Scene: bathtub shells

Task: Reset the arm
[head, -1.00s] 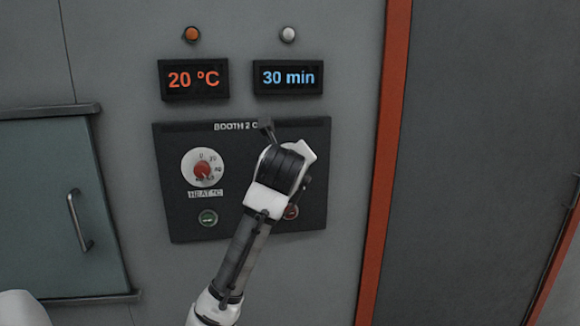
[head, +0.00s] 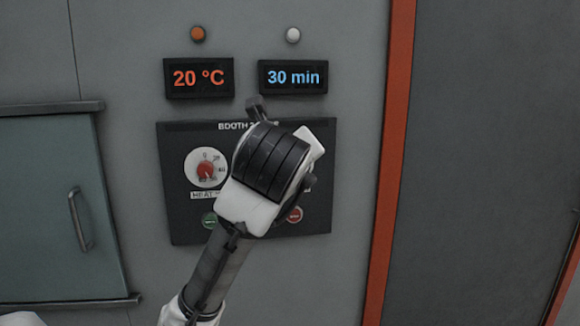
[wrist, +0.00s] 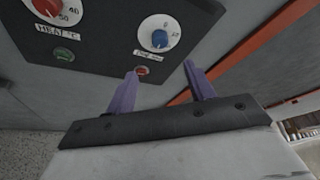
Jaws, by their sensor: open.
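My arm reaches up in front of the dark control panel (head: 185,225) in the head view, and its wrist hides much of the panel's middle and right. In the wrist view my gripper (wrist: 160,70) shows two purple fingers, spread apart with nothing between them. The gripper points toward the panel, just below the blue timer dial (wrist: 160,40) and near the red button (wrist: 141,71). The red heat dial (head: 205,168) sits at the panel's left, with the green button (head: 209,220) below it. The blue dial is hidden by my arm in the head view.
Two displays sit above the panel: one reads 20 °C (head: 199,78), the other 30 min (head: 293,77). Lamps sit above them. A teal door with a handle (head: 80,218) is at left. An orange upright strip (head: 394,150) runs at right.

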